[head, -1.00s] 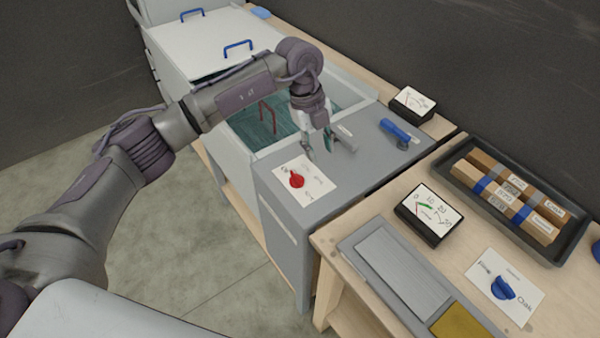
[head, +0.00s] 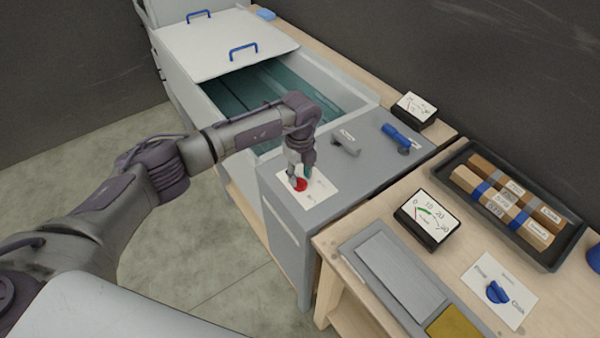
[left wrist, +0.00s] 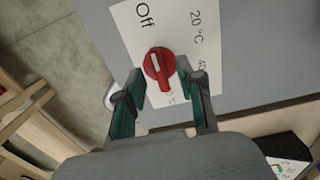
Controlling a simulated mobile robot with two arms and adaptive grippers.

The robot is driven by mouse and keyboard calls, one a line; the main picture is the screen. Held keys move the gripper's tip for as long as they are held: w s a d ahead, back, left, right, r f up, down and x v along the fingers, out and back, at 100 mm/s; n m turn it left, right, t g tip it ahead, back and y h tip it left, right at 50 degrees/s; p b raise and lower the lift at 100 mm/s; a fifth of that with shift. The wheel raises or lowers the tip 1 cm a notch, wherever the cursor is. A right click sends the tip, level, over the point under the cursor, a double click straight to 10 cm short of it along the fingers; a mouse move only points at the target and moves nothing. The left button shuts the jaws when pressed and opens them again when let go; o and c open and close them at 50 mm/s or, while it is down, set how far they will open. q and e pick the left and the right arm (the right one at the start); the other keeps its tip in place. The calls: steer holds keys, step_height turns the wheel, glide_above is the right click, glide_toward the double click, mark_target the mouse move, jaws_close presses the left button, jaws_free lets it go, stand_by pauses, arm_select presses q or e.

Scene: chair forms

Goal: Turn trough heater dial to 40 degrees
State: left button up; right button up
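The red heater dial (head: 299,185) sits on a white label card (head: 322,188) on the grey panel at the near end of the trough (head: 283,80). In the left wrist view the dial (left wrist: 159,66) has a pale pointer line, and the card (left wrist: 203,66) reads "Off" and "20 °C"; another marking is partly covered. My left gripper (head: 300,173) is right over the dial. My right gripper is in neither view.
A grey handle (head: 345,143) and a blue-handled lever (head: 397,136) stand on the panel behind the dial. A gauge (head: 414,107) is beyond them. To the right are another gauge (head: 428,217), a tray of wood blocks (head: 480,222) and a blue dial (head: 497,292).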

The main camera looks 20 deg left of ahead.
arm_select(q)
steer(key=shift+f, duration=0.4)
jaws_close()
